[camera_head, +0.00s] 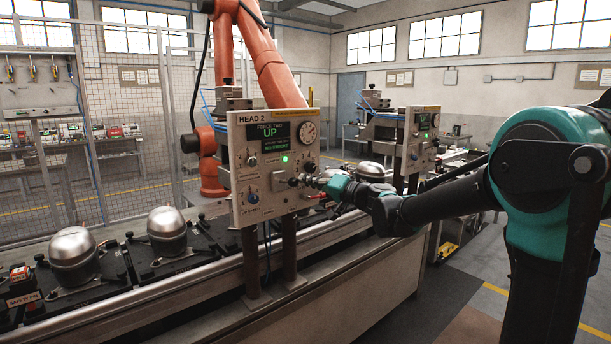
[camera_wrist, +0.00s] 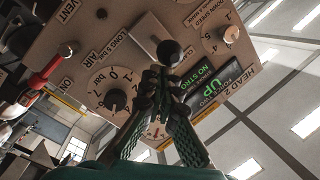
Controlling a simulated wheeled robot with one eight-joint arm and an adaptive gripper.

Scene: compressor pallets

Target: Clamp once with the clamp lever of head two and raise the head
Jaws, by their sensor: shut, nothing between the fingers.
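The HEAD 2 panel (camera_head: 240,165) stands upright on two posts. Its screen (camera_head: 287,136) shows a green UP, and a green lamp (camera_head: 285,158) is lit below. My gripper (camera_head: 308,180) is at the panel's right part. In the wrist view, my gripper's fingers (camera_wrist: 161,80) are together, with nothing visible between them. A black ball knob (camera_wrist: 168,52) shows just beyond the fingertips; I cannot tell whether they touch. Its stem is mostly hidden, and its label is not clearly readable. The screen also shows UP in the wrist view (camera_wrist: 210,88).
A numbered dial (camera_wrist: 115,99), a pale knob (camera_wrist: 230,35) and a red handle (camera_wrist: 40,82) surround my fingers. Metal domes (camera_head: 73,247) sit on the line at left. An orange robot arm (camera_head: 275,75) stands behind. A second panel (camera_head: 421,140) stands farther right.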

